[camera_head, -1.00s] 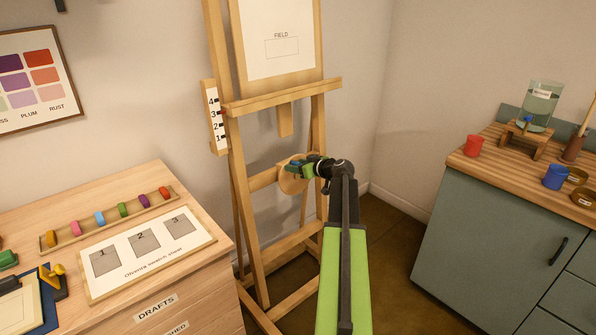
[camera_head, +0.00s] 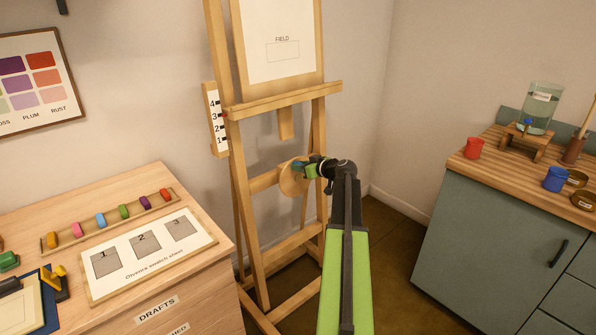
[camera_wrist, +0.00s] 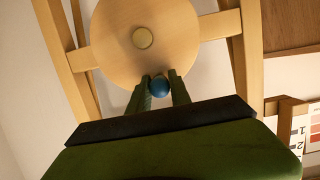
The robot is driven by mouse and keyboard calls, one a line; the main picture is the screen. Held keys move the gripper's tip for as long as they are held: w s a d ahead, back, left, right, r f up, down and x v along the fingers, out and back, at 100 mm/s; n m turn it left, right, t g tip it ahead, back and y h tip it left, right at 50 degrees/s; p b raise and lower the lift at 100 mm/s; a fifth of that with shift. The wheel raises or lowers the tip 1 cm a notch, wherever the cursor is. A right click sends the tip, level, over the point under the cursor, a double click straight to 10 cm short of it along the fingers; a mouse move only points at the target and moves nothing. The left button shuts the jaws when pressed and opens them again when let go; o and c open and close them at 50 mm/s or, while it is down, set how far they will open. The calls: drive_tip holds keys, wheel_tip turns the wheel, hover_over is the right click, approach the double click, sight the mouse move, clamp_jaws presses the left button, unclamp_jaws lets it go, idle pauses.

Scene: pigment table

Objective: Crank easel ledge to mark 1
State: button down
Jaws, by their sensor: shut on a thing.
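The wooden easel has a horizontal ledge (camera_head: 285,99) across its front. A white scale strip (camera_head: 216,118) with marks 1 to 4, 1 lowest, stands at its left. The ledge's left end is about level with mark 3; the exact reading is too small to tell. Below the ledge is a round wooden crank wheel (camera_head: 287,181), also in the wrist view (camera_wrist: 118,48) with a pale hub. Its blue knob (camera_wrist: 159,87) sits between the green fingers of my gripper (camera_wrist: 160,80), which is shut on it. In the head view my gripper (camera_head: 305,168) partly hides the wheel.
A drawer cabinet (camera_head: 215,272) stands at left with colored pigment pieces and a swatch sheet (camera_head: 145,268). A grey-green cabinet (camera_head: 480,235) at right carries cups and a glass jar (camera_head: 540,107). Open floor (camera_head: 385,235) lies between the easel and the right cabinet.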

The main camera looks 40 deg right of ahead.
drive_tip(key=shift+s+d, duration=0.1)
drive_tip(key=shift+d, duration=1.15)
drive_tip(key=d, duration=0.1)
drive_tip(key=d+f+b, duration=0.1)
drive_tip(key=d, duration=0.1)
drive_tip(key=shift+s+d+f, duration=0.1)
drive_tip(key=shift+s+f, duration=0.05)
drive_tip(key=shift+f, duration=0.15)
drive_tip(key=shift+f+b, duration=0.1)
drive_tip(key=shift+b, duration=0.25)
